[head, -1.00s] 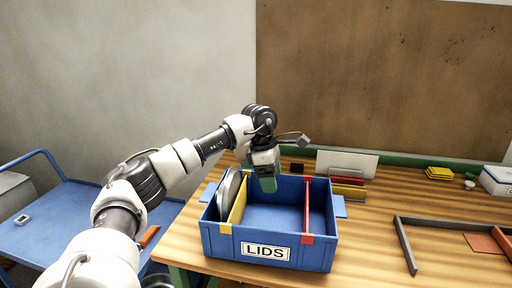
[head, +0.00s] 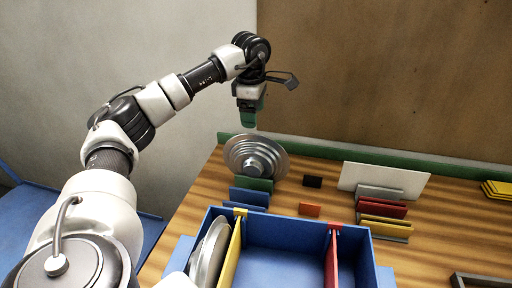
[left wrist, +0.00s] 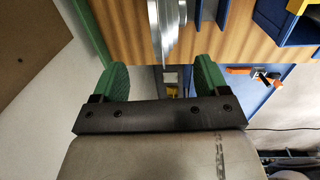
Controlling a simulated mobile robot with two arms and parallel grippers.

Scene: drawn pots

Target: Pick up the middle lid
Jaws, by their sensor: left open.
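A round silver lid (head: 272,148) with a knob stands upright in a slotted rack with green and blue plates (head: 250,192) behind the box. It shows edge-on in the left wrist view (left wrist: 166,22). My left gripper (head: 249,118) is above and slightly left of this lid, pointing down. In the left wrist view its green fingers (left wrist: 162,80) are apart and empty, with the lid beyond the gap between them. Other silver lids (head: 208,256) stand in the left compartment of the blue box (head: 290,219). My right gripper is not in view.
The box has a yellow divider (head: 231,256) and a red divider (head: 331,258); its middle compartment is empty. Right of the lid stand a white panel (head: 384,178) and a rack of red and yellow plates (head: 384,222). A green strip (head: 330,154) runs along the table's back edge.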

